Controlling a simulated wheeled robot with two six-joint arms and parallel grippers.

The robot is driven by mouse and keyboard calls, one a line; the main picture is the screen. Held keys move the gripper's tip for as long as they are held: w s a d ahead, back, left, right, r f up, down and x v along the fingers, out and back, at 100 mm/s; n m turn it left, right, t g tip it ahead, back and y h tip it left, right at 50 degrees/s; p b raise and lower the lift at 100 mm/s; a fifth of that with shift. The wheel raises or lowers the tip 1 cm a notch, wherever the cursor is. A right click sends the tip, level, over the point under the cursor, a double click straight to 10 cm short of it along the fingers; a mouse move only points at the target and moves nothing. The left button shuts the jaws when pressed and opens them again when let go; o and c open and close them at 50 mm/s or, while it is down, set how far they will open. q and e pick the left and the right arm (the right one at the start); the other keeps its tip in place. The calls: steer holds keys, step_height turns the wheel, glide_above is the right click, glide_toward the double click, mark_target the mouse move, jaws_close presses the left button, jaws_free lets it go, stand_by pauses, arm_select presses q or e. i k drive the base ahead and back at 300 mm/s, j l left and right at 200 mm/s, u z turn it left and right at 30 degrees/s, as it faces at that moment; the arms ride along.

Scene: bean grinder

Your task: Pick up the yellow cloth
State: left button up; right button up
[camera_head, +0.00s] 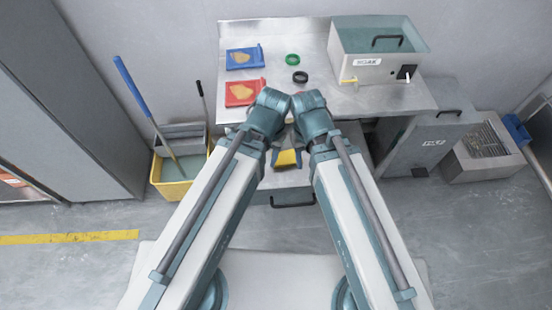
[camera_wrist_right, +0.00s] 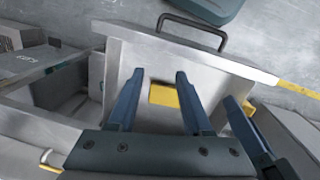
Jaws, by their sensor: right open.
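The yellow cloth (camera_wrist_right: 164,95) lies as a small flat yellow patch in the open drawer (camera_wrist_right: 232,85). My right gripper (camera_wrist_right: 158,74) is open above it, with one finger on each side of the cloth in the right wrist view. I cannot tell how high the fingers are above it. In the head view the cloth (camera_head: 286,158) shows yellow below the two wrists. My left gripper (camera_wrist_right: 248,130) shows only partly, as a dark blue finger at the right of the wrist view; the rest is hidden.
The drawer is under a steel table (camera_head: 318,92). On the table are a blue tray (camera_head: 233,66), a red tray (camera_head: 236,101), a green ring (camera_head: 292,59), a black ring (camera_head: 300,77) and a grinder box (camera_head: 350,62). A yellow mop bucket (camera_head: 165,180) stands left.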

mark_target(286, 159)
steer(key=k+j+u, duration=0.1)
steer(key=j, duration=0.7)
steer(key=k+j, duration=0.1)
steer(key=j, duration=0.7)
steer(key=u, duration=0.05)
